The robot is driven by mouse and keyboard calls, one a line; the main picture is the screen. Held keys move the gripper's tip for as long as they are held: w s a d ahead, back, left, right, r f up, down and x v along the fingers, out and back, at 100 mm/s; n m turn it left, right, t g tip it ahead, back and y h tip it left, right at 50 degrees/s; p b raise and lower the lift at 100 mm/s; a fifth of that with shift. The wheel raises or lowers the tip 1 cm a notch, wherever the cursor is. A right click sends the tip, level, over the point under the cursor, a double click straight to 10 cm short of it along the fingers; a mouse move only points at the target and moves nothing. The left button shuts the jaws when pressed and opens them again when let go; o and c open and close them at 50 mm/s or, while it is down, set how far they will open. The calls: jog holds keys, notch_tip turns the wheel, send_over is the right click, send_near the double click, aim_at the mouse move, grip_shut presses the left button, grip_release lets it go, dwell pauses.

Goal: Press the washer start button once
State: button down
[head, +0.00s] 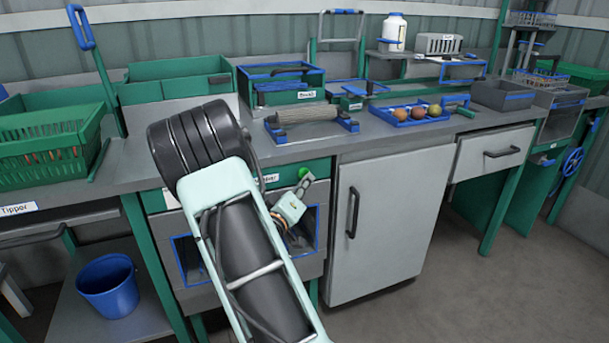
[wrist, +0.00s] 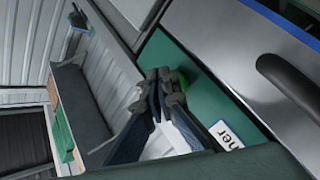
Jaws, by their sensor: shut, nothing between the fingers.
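The washer's green start button (head: 304,172) sits on a green panel beside the white washer label (head: 270,178) in the head view. My gripper (head: 307,180) is shut and empty, with its fingertips just in front of the button. In the wrist view the fingertips of my gripper (wrist: 164,80) are together, and the green button (wrist: 182,79) shows partly behind them. The label also shows there in part (wrist: 226,134). I cannot tell whether the fingertips touch the button.
A roller in a blue-ended holder (head: 306,115) lies on the counter above the panel. A white cabinet door (head: 385,225) with a dark handle is to the right. Below the panel is a blue-framed opening (head: 317,228). A blue bucket (head: 108,288) stands on the lower left shelf.

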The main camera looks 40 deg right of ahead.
jog(key=shift+w+d, duration=0.15)
jog(key=shift+w, duration=0.45)
dwell(0.7)
jog(key=shift+s, duration=0.1)
jog(key=shift+s+a, duration=0.2)
jog(key=shift+s, duration=0.6)
jog(key=shift+s, duration=0.1)
jog(key=s, duration=0.2)
jog(key=s+a, duration=0.1)
jog(key=s, duration=0.1)
jog(key=shift+s+a, duration=0.1)
jog(key=shift+s, duration=0.2)
dwell(0.7)
